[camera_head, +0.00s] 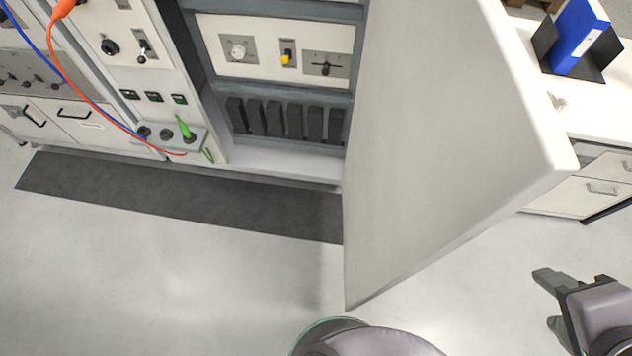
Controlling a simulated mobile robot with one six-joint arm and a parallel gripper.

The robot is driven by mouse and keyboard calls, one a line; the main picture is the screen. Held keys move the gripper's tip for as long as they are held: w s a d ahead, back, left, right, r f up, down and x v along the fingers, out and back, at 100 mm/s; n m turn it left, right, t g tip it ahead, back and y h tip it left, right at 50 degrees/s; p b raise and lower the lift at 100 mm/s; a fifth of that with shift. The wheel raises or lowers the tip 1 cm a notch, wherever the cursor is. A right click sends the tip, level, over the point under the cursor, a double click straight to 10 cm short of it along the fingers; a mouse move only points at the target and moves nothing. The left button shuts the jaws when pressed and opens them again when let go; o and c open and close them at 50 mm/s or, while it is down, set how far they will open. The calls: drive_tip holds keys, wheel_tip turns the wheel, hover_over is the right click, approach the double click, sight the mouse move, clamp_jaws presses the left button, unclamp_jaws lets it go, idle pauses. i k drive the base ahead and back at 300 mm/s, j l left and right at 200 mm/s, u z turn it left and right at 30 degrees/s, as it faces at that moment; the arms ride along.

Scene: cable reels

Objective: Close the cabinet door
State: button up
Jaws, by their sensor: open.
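The cabinet door (435,150) is a large pale grey-white panel. It stands wide open, swung out from the cabinet (275,160) toward me, and hides what lies behind it. The open cabinet shows a panel with a round knob, a yellow switch and a lever, above a row of several black blocks. My gripper (545,302) is at the lower right, to the right of the door's outer edge and apart from it. Its dark fingers are spread and nothing is between them.
Left of the opening is a control panel (130,70) with switches, plus an orange and a blue cable. A dark mat (180,200) lies along the cabinet's foot. At right, a white desk (603,110) carries a blue binder (578,38). The floor before the door is clear.

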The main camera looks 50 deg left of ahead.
sight(456, 128)
drive_tip(key=i+l+u, duration=0.1)
drive_tip(key=u, duration=0.3)
drive_tip(key=l+u, duration=0.25)
drive_tip(key=u, duration=0.2)
drive_tip(key=i+l+u, duration=0.1)
drive_tip(key=l+u, duration=0.15)
drive_tip(key=u, duration=0.15)
drive_tip(key=l+u, duration=0.25)
drive_tip(key=u, duration=0.2)
drive_tip(key=l+u, duration=0.2)
drive_tip(key=u, duration=0.2)
drive_tip(key=l+u, duration=0.25)
drive_tip(key=u, duration=0.2)
drive_tip(key=k+j, duration=0.05)
